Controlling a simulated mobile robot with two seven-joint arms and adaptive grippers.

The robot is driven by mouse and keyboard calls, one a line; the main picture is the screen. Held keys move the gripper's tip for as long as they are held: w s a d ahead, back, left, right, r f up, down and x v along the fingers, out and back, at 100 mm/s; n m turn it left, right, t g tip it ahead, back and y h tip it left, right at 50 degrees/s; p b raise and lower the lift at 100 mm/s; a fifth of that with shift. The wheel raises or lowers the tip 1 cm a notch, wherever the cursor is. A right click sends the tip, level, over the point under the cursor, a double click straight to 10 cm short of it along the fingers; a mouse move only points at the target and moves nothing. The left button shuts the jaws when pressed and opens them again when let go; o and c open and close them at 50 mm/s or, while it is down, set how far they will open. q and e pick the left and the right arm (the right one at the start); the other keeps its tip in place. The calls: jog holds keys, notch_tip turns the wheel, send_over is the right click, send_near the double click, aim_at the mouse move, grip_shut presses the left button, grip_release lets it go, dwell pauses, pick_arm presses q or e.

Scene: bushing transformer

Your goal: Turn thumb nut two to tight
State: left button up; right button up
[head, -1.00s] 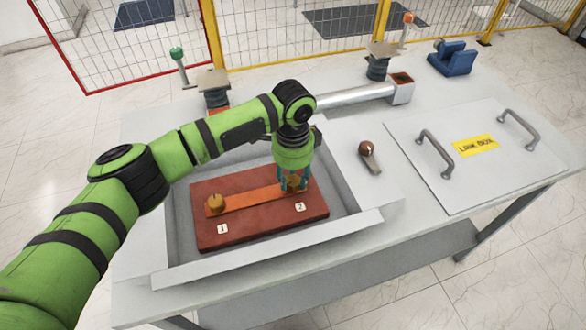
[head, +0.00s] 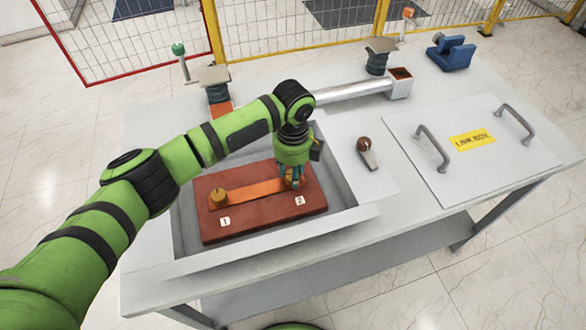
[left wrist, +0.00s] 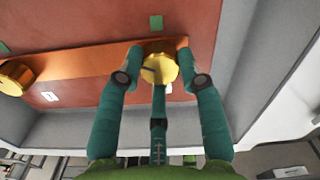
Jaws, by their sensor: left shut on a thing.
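Thumb nut two is a brass-coloured round nut (left wrist: 160,68) at the right end of the copper bar (head: 250,191), beside the label "2" (head: 300,201). My left gripper (head: 292,180) points down over it and hides most of it in the head view. In the left wrist view the gripper's teal fingers (left wrist: 160,80) are closed around the nut. Thumb nut one (head: 218,196) sits at the bar's left end by the label "1" (head: 225,222); it also shows in the left wrist view (left wrist: 15,77). My right gripper is not in view.
The red-brown board (head: 262,221) lies in a grey recessed tray with raised walls (head: 270,246). A lever with a brown knob (head: 364,146) and a lid marked "LINK BOX" (head: 440,180) are to the right. A silver tube (head: 350,91) lies behind.

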pick_arm(q)
jog(key=m, duration=0.6)
jog(key=shift+m, duration=0.3)
jog(key=m+b, duration=0.1)
jog(key=m, duration=0.4)
jog(key=shift+m, duration=0.4)
jog(key=o, duration=1.1)
jog(key=shift+o, duration=0.2)
notch_tip(320, 180, up, 12)
